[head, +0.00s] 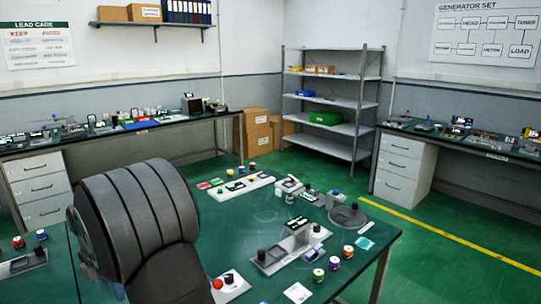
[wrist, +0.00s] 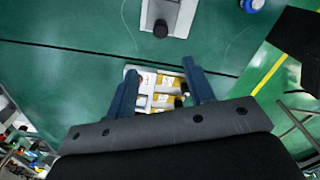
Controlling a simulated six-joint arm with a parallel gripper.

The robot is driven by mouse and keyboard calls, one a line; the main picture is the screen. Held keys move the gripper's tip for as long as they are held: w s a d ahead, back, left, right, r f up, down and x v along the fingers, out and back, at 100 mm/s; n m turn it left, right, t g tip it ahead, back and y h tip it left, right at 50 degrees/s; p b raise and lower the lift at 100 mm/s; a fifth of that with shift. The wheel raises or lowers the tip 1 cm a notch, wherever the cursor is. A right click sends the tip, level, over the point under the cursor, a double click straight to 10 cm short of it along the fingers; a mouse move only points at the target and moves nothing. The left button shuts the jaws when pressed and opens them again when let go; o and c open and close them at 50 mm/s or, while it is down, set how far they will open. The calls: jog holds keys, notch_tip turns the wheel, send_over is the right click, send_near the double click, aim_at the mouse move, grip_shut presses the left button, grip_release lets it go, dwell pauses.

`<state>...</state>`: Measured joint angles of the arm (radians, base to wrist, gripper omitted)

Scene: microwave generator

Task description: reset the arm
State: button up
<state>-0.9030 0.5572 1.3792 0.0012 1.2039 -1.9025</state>
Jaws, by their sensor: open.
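My gripper (wrist: 160,68) shows in the wrist view with its two blue fingers spread apart. Nothing is clamped between them. A white unit with yellow parts and black knobs (wrist: 163,80) appears between and beyond the fingers; whether they touch it cannot be told. In the head view my dark ribbed arm fills the lower left, and my gripper's fingers cannot be made out there.
The green workbench (head: 265,212) carries a white panel (head: 240,187), a round grey base (head: 347,217), a module with a red button (head: 228,286) and several small jars. Its middle has bare patches. A metal shelf (head: 333,102) stands behind.

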notch_tip(320, 180, down, 15)
jog(key=shift+d+r, duration=0.1)
jog(key=shift+r, duration=0.05)
jog(key=w+d, duration=0.6)
jog(key=shift+w+d+f, duration=0.3)
jog(key=shift+w, duration=0.05)
jog(key=w+d+r+m, duration=0.1)
jog(key=r+m, duration=0.1)
jog(key=r, duration=0.7)
jog(key=w+d+r+m, duration=0.2)
jog(key=r+m, duration=0.1)
jog(key=r, duration=0.7)
jog(key=shift+r, duration=0.25)
